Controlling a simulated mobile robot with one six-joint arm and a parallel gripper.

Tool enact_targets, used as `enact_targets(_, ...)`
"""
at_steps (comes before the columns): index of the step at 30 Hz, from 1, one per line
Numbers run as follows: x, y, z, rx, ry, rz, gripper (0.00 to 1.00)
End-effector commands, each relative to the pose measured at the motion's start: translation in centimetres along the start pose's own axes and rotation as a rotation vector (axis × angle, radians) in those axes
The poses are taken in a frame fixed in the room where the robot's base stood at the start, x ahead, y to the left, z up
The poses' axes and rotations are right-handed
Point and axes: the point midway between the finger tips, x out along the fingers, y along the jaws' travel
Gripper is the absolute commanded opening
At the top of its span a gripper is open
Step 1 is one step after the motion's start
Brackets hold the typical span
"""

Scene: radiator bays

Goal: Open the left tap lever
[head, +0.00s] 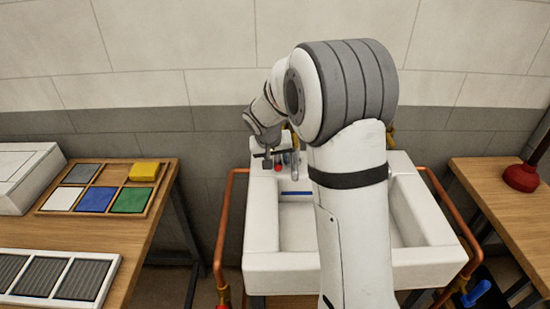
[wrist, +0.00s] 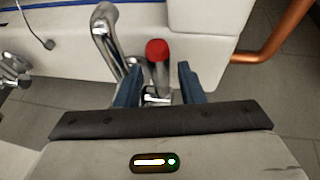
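The left tap lever (wrist: 158,65) is a chrome stem with a red tip, standing up beside the curved chrome spout (wrist: 104,35) in the wrist view. In the head view its red tip (head: 278,168) shows at the back left of the white sink (head: 265,263). My gripper (wrist: 158,82) has its two blue fingers apart, one on each side of the lever, with a gap visible on both sides. In the head view my gripper (head: 268,161) is small and dark, just left of the red tip. The lever's base is partly hidden by the fingers.
Another chrome fitting (wrist: 14,72) is at the left edge of the wrist view. A copper pipe (head: 222,235) runs along the sink's left side. A wooden table (head: 140,235) with a tray of coloured tiles stands left; a plunger (head: 522,177) stands on the right table.

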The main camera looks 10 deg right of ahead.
Motion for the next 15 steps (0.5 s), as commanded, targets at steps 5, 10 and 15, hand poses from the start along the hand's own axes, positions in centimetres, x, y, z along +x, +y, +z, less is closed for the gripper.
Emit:
enact_targets(5,-0.03,-0.03,0.01,-0.001,0.0,0.0,0.2)
enact_targets(10,-0.04,-0.05,0.01,-0.001,0.0,0.0,0.06)
enact_targets(15,-0.05,-0.07,0.01,-0.001,0.0,0.0,0.0)
